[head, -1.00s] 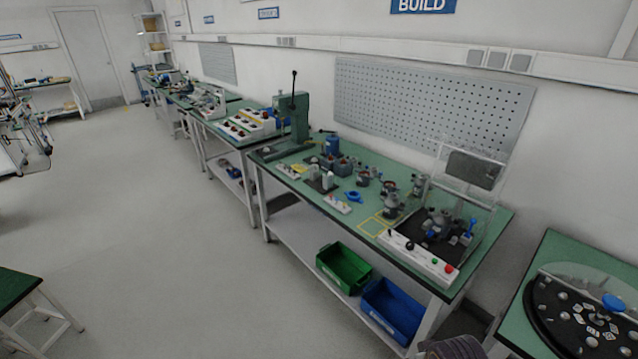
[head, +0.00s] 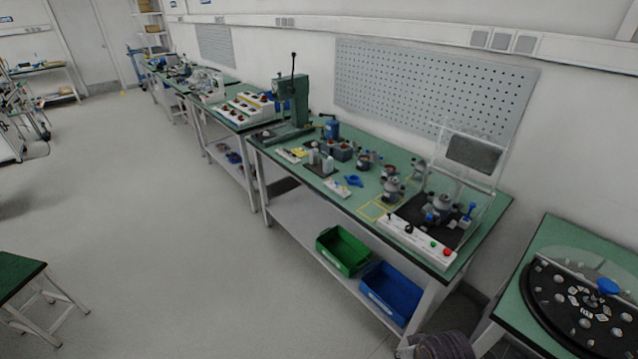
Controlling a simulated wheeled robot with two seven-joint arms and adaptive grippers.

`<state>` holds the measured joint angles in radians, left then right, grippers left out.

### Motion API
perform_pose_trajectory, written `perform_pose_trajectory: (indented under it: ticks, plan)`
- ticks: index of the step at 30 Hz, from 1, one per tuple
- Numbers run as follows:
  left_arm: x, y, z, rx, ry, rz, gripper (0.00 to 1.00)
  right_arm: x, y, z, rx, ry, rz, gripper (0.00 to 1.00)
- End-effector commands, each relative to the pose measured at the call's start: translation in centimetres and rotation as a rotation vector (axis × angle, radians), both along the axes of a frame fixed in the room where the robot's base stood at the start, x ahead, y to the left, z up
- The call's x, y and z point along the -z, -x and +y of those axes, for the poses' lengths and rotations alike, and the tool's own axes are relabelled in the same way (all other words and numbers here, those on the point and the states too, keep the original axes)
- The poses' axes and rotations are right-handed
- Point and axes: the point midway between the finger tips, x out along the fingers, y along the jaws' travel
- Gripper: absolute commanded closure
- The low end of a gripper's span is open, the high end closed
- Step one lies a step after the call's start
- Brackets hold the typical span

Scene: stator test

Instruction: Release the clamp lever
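The test fixture (head: 417,242) stands at the right end of the long green bench, with a white control strip along its front. A stator-like part (head: 441,207) sits on its black plate. A small blue-handled lever (head: 469,211) stands roughly upright at the right of that part; it looks like the clamp lever, but it is too small to tell whether it is clamped. A clear guard with a dark panel (head: 473,155) stands raised behind the fixture. Neither of my grippers is in view.
The green bench (head: 300,184) carries several motor parts and a green press (head: 300,105). A green bin (head: 342,250) and a blue bin (head: 390,292) sit on its lower shelf. A round black dial table (head: 560,310) stands at right.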

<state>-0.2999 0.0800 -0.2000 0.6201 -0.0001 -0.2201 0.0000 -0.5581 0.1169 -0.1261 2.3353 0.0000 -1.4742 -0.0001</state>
Motion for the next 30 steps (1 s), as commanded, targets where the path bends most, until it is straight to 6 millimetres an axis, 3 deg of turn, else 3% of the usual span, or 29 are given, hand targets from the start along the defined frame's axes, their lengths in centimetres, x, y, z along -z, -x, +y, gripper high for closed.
perform_pose_trajectory:
  ticks: [17, 30]
  plan:
    - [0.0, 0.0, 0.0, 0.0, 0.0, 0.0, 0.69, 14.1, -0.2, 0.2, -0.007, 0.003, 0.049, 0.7]
    - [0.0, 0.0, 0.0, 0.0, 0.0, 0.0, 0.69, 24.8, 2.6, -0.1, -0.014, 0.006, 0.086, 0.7]
